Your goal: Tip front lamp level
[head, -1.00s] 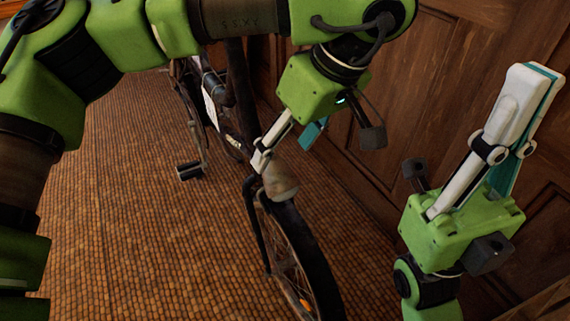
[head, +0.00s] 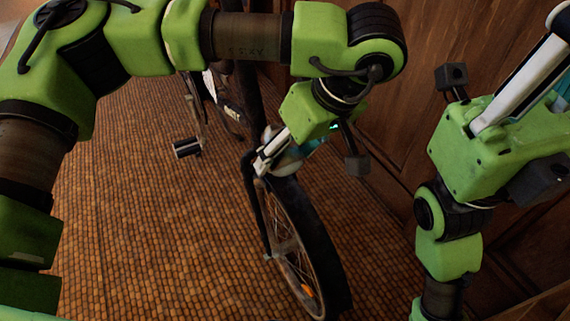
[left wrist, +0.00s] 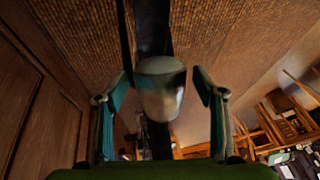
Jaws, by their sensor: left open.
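The front lamp (head: 286,163) is a pale, rounded housing above the bicycle's front wheel, partly hidden by my left gripper in the head view. The left wrist view shows the lamp (left wrist: 160,88) between my left fingers, with a gap on each side. My left gripper (head: 280,158) is open around the lamp, not clamped on it. I cannot tell the lamp's exact tilt. My right gripper (head: 552,62) is raised at the right edge, away from the lamp; its tips are cut off, so its opening is unclear.
The bicycle's front wheel (head: 290,250) stands on the brown tiled floor (head: 150,240). A pedal (head: 186,148) juts out to the left. A dark wooden panelled wall (head: 440,40) runs close along the right. Open floor lies to the left.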

